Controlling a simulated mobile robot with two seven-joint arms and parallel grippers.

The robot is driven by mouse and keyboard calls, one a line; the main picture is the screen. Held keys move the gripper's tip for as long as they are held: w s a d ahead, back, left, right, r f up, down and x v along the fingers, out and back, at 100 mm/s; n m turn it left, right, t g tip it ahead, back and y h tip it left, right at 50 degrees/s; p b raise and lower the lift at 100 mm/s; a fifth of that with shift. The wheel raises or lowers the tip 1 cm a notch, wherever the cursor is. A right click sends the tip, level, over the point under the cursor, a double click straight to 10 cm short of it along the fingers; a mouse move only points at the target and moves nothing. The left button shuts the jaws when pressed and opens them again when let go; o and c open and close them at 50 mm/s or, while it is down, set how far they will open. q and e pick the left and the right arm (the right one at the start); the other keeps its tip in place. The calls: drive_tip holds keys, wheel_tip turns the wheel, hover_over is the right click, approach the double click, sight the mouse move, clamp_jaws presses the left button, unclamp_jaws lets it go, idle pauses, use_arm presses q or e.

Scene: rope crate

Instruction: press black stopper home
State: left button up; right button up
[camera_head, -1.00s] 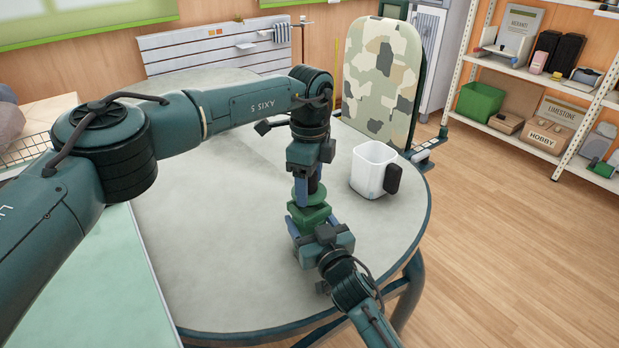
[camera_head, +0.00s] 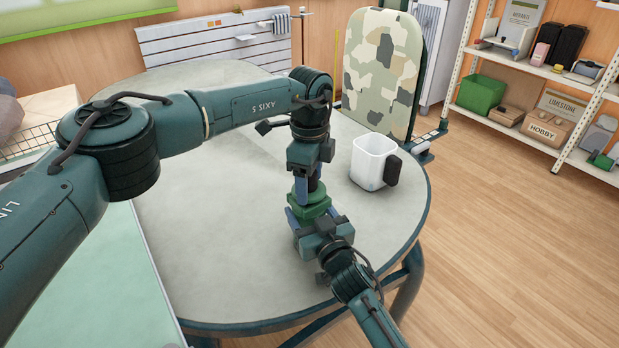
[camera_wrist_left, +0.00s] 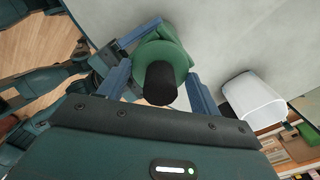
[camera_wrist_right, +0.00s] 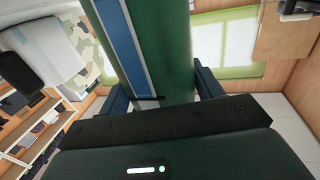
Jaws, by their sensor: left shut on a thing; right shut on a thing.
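A green bottle-like vessel (camera_head: 316,199) is held above the round table, between my two grippers. The black stopper (camera_wrist_left: 160,84) stands in the middle of its round green top in the left wrist view; how deep it sits cannot be told. My left gripper (camera_head: 311,194) comes from above, its fingers closed on the sides of the green top around the stopper. My right gripper (camera_head: 313,215) comes from the lower right and is shut on the green body, which also shows large between its fingers in the right wrist view (camera_wrist_right: 168,60). In the head view, the grippers hide much of the vessel.
A white mug (camera_head: 369,164) with a black handle stands on the table (camera_head: 230,240), right of the grippers. A camouflage-patterned panel (camera_head: 383,65) stands behind it. A wire basket (camera_head: 32,140) is at the far left. The table's left-middle is clear under my left arm.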

use_arm(q)
drive_tip(key=shift+f, duration=0.65)
drive_tip(key=o, duration=1.1)
drive_tip(key=shift+r, duration=0.15)
wheel_tip(320, 180, up, 12)
drive_tip(key=shift+f, duration=0.1)
use_arm(e)
drive_tip(key=o, duration=1.5)
